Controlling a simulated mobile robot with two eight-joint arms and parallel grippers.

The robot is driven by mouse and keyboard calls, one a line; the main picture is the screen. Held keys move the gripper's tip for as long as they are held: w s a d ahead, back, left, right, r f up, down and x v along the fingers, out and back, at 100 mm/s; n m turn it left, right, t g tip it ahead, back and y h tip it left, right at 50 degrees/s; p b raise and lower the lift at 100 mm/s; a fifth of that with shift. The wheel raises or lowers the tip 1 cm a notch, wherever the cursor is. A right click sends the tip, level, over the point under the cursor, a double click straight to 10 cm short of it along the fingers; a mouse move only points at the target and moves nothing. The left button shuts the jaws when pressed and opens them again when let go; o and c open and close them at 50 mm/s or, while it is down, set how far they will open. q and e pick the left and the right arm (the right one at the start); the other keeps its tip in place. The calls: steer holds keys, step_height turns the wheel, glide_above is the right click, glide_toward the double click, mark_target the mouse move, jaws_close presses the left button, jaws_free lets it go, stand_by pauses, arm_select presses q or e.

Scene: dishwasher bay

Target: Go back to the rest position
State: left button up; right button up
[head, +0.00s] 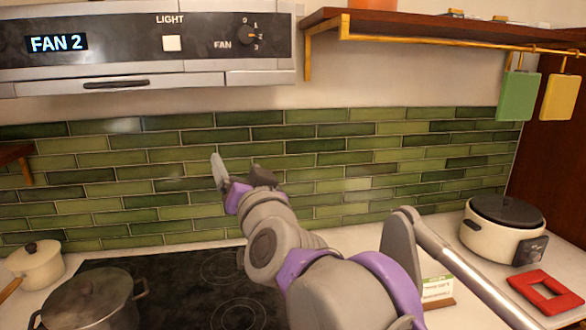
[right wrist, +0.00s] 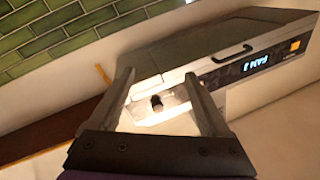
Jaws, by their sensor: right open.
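My right gripper (head: 240,168) is raised above the black cooktop, in front of the green tiled wall, with its arm coming in from the lower right. Its two fingers are spread and nothing is between them. In the right wrist view the open fingers (right wrist: 158,82) point toward the range hood (right wrist: 245,58). The hood (head: 145,84) fills the upper left of the head view, with a display (head: 56,43) reading FAN 2, a light switch (head: 172,43) and a fan knob (head: 246,35). My left gripper is not in view.
A dark lidded pot (head: 90,302) and a cream pot (head: 36,266) stand at lower left, by the cooktop (head: 195,300). A cream cooker (head: 500,232) and red trivet (head: 545,291) are at right. A shelf with a rail (head: 420,40) holds green and yellow boards.

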steer(key=s+d+f+n+g+h, duration=0.1)
steer(key=s+d+f+g, duration=0.3)
steer(key=f, duration=0.6)
steer(key=s+d+f+g+h, duration=0.1)
steer(key=s+d+f, duration=0.1)
steer(key=d+f, duration=0.55)
steer(key=s+d+f+n+g+h, duration=0.1)
steer(key=s+d+f+g, duration=0.15)
steer(key=f, duration=0.85)
steer(key=s+d+f+m+g+h, duration=0.1)
steer(key=s+d+f+g+h, duration=0.1)
steer(key=s+d+f, duration=0.4)
steer(key=s+d+f+m+g+h, duration=0.1)
steer(key=s+d+f+g+h, duration=0.1)
steer(key=s+d+f, duration=0.5)
steer(key=s+f, duration=0.3)
steer(key=f, duration=0.4)
steer(key=shift+s+h, duration=0.15)
steer(key=shift+h, duration=0.15)
steer(key=shift+a+g, duration=0.1)
steer(key=shift+g, duration=0.15)
